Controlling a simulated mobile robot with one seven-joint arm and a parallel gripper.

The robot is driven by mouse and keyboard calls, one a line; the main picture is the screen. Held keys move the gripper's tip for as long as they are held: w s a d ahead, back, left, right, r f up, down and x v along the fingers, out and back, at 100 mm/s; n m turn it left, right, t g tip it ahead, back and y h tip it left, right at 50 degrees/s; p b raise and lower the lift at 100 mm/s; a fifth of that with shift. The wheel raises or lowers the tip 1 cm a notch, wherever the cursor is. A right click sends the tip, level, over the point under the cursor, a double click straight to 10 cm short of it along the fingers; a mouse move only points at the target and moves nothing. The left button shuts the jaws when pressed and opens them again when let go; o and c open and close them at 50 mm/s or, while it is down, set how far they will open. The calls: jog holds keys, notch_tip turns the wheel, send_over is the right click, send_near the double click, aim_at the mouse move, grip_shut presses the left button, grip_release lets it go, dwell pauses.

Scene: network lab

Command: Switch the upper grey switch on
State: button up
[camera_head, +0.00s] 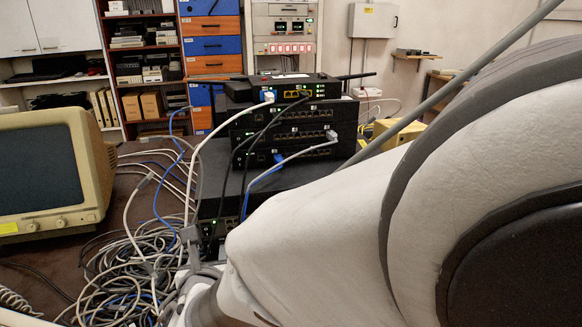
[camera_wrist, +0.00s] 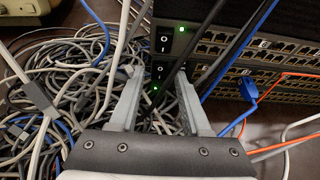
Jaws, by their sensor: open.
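In the wrist view, an upper dark rocker switch (camera_wrist: 164,42) with O and I marks sits at the left end of a rack device's front. A second, lower rocker switch (camera_wrist: 158,71) with similar marks is below it. Both look black rather than grey. A green light (camera_wrist: 183,30) glows beside the upper one, and another (camera_wrist: 155,88) glows below the lower one. I cannot tell which way either rocker is tipped. My gripper (camera_wrist: 159,76) is open and empty, its fingertips either side of the lower switch in the picture. Contact cannot be told.
Black network devices (camera_head: 292,134) stand stacked, with cables across their fronts. A blue plug (camera_wrist: 248,88) and orange cables are at right in the wrist view. A heap of grey cables (camera_head: 130,265) covers the table at left, near an old monitor (camera_head: 88,205).

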jog(key=shift+c, duration=0.3)
grip_shut()
jog(key=shift+d+f+t, duration=0.1)
jog(key=shift+f+t, duration=0.2)
jog(key=shift+t, duration=0.4)
jog(key=shift+f+t+y, duration=0.15)
jog(key=shift+t+y, duration=0.15)
jog(key=shift+t, duration=0.4)
jog(key=shift+o, duration=0.3)
grip_release()
